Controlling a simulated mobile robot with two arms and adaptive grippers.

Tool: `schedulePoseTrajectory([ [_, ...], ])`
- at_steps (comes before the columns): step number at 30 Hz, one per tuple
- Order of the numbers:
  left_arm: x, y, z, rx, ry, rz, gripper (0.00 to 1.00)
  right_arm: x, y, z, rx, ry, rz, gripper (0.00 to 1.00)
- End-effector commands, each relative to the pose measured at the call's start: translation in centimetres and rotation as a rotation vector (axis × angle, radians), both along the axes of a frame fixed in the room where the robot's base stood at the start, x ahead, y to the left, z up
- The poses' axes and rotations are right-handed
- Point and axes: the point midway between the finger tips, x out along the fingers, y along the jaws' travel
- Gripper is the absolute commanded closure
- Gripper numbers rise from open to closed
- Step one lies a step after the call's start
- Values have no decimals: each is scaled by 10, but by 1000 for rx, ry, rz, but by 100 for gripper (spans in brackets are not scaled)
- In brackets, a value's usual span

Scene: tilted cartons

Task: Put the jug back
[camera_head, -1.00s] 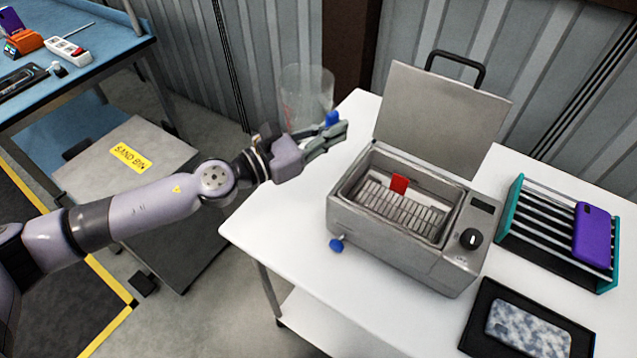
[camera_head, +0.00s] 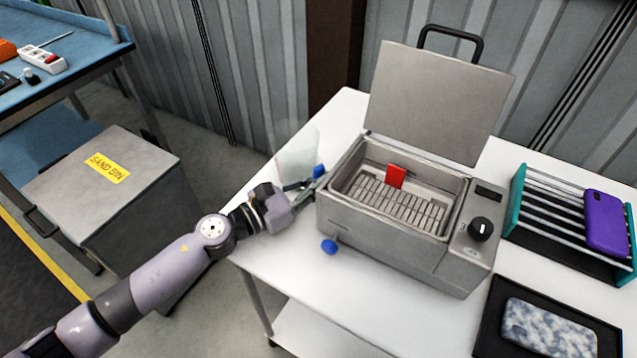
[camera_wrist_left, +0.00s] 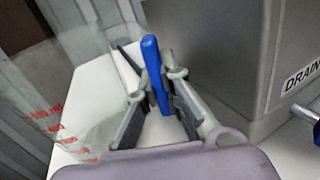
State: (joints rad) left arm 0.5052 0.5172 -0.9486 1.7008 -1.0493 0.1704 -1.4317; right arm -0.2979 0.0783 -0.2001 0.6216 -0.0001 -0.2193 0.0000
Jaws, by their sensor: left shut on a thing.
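The clear jug (camera_head: 297,157) with a blue handle (camera_head: 319,171) is at the left end of the white table, beside the grey bath. In the left wrist view the blue handle (camera_wrist_left: 155,75) stands between my fingers, and the jug's clear wall with red marks (camera_wrist_left: 45,120) shows at left. My left gripper (camera_head: 305,187) is shut on the handle. The jug looks upright and close to the table top; whether its base touches is hard to tell. My right gripper is not in view.
The open-lidded bath (camera_head: 400,215) holds a rack and a red piece (camera_head: 396,176). Its blue drain knob (camera_head: 329,246) sticks out at front left. A rack with a purple phone case (camera_head: 606,222) and a black tray (camera_head: 490,330) are at right. A sand bin (camera_head: 110,185) stands left.

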Motion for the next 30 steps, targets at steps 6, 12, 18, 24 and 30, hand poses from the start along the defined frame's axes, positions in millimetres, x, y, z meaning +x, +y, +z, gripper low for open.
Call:
schedulePoseTrajectory([
  [6, 0, 0, 0, 0, -2, 0, 100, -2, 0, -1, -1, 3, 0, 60],
  [12, 0, 0, -2, 1, -1, 0, 86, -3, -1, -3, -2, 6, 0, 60],
  [18, 0, 0, -2, 1, -1, 0, 85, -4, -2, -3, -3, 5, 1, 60],
  [24, -1, 2, 2, 1, 0, 0, 85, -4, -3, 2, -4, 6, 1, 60],
  [30, -19, 34, -3, 4, 0, 2, 85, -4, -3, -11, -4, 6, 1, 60],
])
